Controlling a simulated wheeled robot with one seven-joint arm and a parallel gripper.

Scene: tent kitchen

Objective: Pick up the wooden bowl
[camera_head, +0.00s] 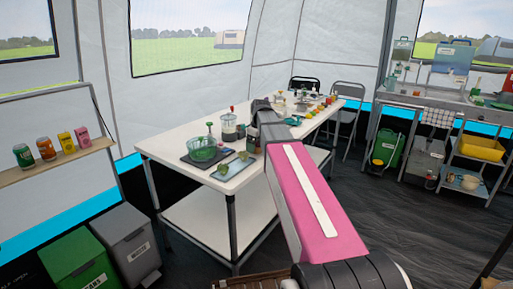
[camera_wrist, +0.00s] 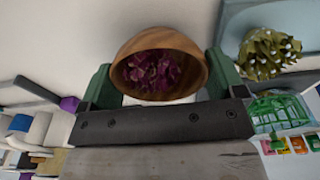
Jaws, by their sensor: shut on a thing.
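The wooden bowl (camera_wrist: 191,44) is brown and round, with dark purple pieces (camera_wrist: 152,70) inside. In the wrist view it sits between the two green fingers of my gripper (camera_wrist: 160,84), which is shut on it. The white surface fills the picture beyond the bowl; I cannot tell whether the bowl touches it. In the head view my pink arm reaches over the white table (camera_head: 163,148) and hides the bowl and the gripper's fingertips.
A green bowl (camera_head: 202,149) stands on a dark board near the table's front left; it also shows in the wrist view (camera_wrist: 280,112). A patterned green item (camera_wrist: 266,52) lies close right of the gripper. Several small fruits and other items line the table's far end.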

